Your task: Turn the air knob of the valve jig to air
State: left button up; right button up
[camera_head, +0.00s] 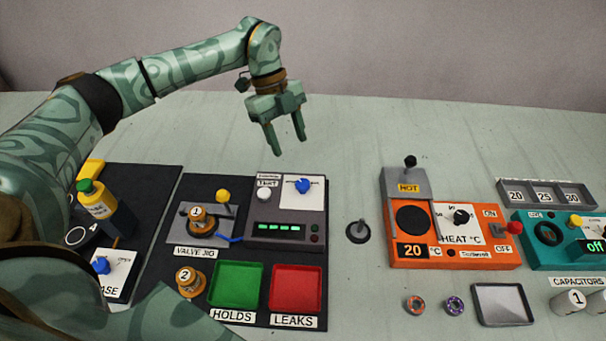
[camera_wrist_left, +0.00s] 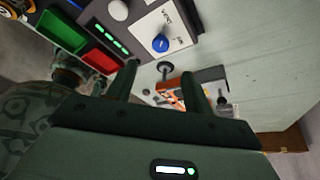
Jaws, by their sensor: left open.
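The blue air knob (camera_head: 302,186) sits on the white dial plate of the grey test box (camera_head: 285,232), which stands at the upper right of the valve jig's black board (camera_head: 165,280). In the left wrist view the blue knob (camera_wrist_left: 160,43) shows on its white plate with small lettering around it; the vent and air marks are too small to read surely in the head view. My left gripper (camera_head: 285,150) is open and empty, pointing down, above and behind the test box, apart from the knob. My right gripper is not in view.
A yellow-knobbed lever (camera_head: 222,197) and a brass tube marked 1 (camera_head: 199,217) stand on the jig. Green (camera_head: 237,286) and red (camera_head: 296,289) trays lie in front. The table behind is clear.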

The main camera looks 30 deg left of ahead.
aim_at(302, 182)
pick_arm(q)
jog(key=b+x, duration=0.2)
jog(key=x, duration=0.8)
jog(key=shift+d+f, duration=0.1)
jog(key=shift+f, duration=0.25)
jog(key=c, duration=0.9)
jog(key=shift+c, duration=0.2)
